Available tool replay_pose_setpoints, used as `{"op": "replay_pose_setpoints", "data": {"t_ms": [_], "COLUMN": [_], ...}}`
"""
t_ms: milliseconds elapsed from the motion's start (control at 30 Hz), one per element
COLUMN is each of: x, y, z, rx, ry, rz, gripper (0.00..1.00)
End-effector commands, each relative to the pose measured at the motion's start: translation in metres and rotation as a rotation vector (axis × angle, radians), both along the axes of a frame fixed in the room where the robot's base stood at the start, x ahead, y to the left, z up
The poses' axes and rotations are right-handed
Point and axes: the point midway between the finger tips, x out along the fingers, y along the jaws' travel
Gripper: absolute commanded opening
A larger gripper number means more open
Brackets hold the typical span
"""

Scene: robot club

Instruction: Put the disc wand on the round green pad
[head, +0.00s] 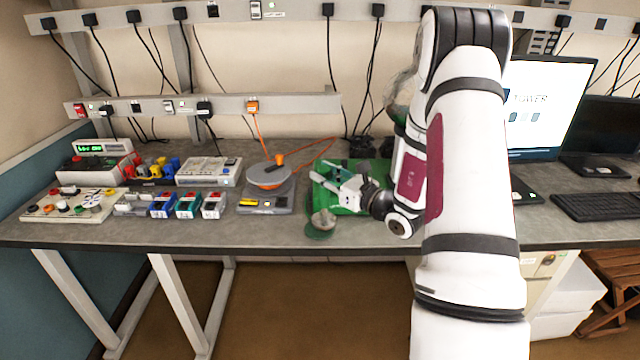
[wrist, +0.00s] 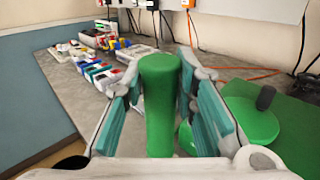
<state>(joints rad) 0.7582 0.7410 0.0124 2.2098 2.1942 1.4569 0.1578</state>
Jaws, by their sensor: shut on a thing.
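My gripper (head: 346,190) is over the right middle of the bench, its white fingers pointing left. In the wrist view my gripper (wrist: 165,110) is shut on a thick green handle, which I take to be the disc wand (wrist: 160,85). The handle stands roughly upright between the teal finger pads. Its lower end and disc are not clear.
A green board (head: 350,209) lies under my gripper; a black upright piece (wrist: 265,97) stands there. Coloured blocks and boxes fill the left side. A monitor and keyboard (head: 597,205) are right.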

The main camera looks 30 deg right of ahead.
Motion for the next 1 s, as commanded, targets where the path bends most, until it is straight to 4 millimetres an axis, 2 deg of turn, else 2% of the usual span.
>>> {"op": "replay_pose_setpoints", "data": {"t_ms": [267, 400, 533, 967, 1000], "x": [0.025, 0.023, 0.023, 0.024, 0.024], "y": [0.002, 0.001, 0.0, 0.0, 0.0], "z": [-0.002, -0.023, -0.034, -0.041, -0.042], "rx": [-0.001, 0.002, 0.001, -0.001, 0.0], "ry": [-0.002, 0.004, 0.0, 0.0, 0.001], "rz": [0.003, 0.0, 0.0, 0.0, 0.0], "gripper": [0.0, 0.0, 0.0, 0.0, 0.28]}}
